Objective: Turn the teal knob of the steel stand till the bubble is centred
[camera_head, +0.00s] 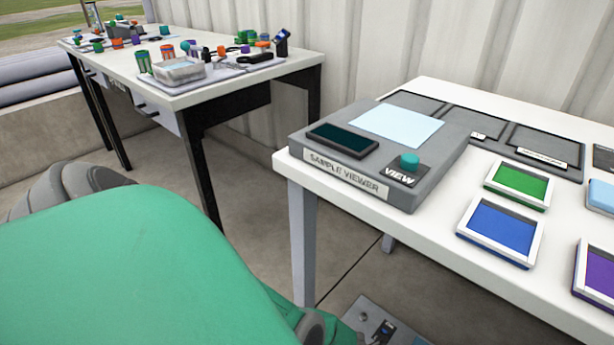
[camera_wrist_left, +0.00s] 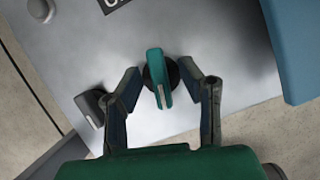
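The teal knob (camera_wrist_left: 154,85) is a flat bar on a dark round base, on the grey steel stand (camera_wrist_left: 95,50) in the left wrist view. My left gripper (camera_wrist_left: 162,75) is open, with one finger on each side of the knob. Gaps show between the fingers and the knob; I cannot tell how deep the fingers reach. In the head view, part of the stand (camera_head: 352,306) shows low at the bottom edge, mostly hidden by my green arm. I cannot make out the bubble in either view. My right gripper is out of view.
A small dark block (camera_wrist_left: 91,106) sits left of the gripper, and a round grey post (camera_wrist_left: 40,9) at the stand's corner. Blue material (camera_wrist_left: 296,45) lies right. The white table (camera_head: 445,235) bears a sample viewer (camera_head: 400,190) with another teal knob (camera_head: 409,161).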

